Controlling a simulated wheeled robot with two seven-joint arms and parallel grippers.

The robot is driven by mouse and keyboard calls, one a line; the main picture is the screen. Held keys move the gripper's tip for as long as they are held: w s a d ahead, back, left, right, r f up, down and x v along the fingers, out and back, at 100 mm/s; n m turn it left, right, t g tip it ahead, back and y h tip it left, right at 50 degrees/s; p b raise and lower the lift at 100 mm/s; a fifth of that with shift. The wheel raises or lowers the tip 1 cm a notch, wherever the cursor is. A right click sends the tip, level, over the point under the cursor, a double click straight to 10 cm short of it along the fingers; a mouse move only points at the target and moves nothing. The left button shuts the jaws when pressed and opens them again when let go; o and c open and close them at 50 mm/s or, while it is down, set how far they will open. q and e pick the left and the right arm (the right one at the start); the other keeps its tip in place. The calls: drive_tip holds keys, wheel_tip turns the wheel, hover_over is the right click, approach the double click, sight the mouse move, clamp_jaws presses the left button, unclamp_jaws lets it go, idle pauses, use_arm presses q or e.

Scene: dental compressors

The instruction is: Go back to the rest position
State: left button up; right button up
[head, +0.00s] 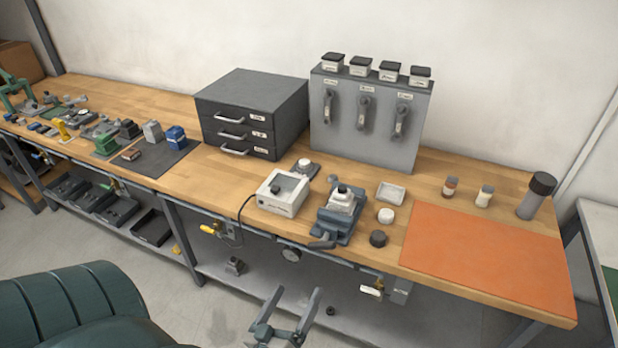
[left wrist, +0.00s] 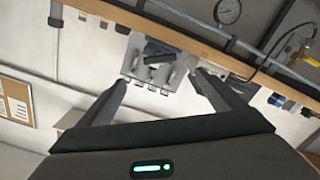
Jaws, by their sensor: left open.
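My left gripper (head: 297,295) shows at the bottom of the head view, in front of the workbench and below the level of its top. Its two fingers are spread and nothing is between them. In the left wrist view the gripper (left wrist: 158,80) also shows open and empty, with the bench edge beyond the fingertips. The wrist view is turned, so the bench appears upside down. My right gripper is in neither view.
The wooden workbench (head: 350,180) carries a drawer cabinet (head: 250,110), a grey panel with handles (head: 370,125), a blue-grey vise-like device (head: 340,215) and an orange mat (head: 485,255). A gauge (head: 291,254) hangs under the front edge. A dark green ribbed object (head: 80,310) is at lower left.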

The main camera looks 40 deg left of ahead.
use_arm(q)
drive_tip(key=s+d+f+m+g+h+b, duration=0.2)
drive_tip(key=s+d+f+g, duration=0.1)
drive_tip(key=f, duration=0.9)
drive_tip(key=s+d+f+m+g+h+b, duration=0.1)
drive_tip(key=s+d+f+m+g, duration=0.15)
drive_tip(key=f, duration=0.95)
drive_tip(key=s+d+f+m+g+h+b, duration=0.2)
drive_tip(key=s+d+f, duration=0.2)
drive_tip(key=f, duration=0.9)
drive_tip(key=s+a+f+m+g+b, duration=0.1)
drive_tip(key=s+f+g, duration=0.3)
drive_tip(key=s+f, duration=0.6)
drive_tip(key=s+a+f+m+g+b, duration=0.2)
drive_tip(key=s+f+g, duration=0.3)
drive_tip(key=s+f, duration=0.6)
drive_tip(key=s+m+b, duration=0.1)
drive_tip(key=s, duration=0.3)
drive_tip(key=shift+a+m+y, duration=0.2)
drive_tip(key=shift+m+y, duration=0.1)
drive_tip(key=shift+m, duration=0.05)
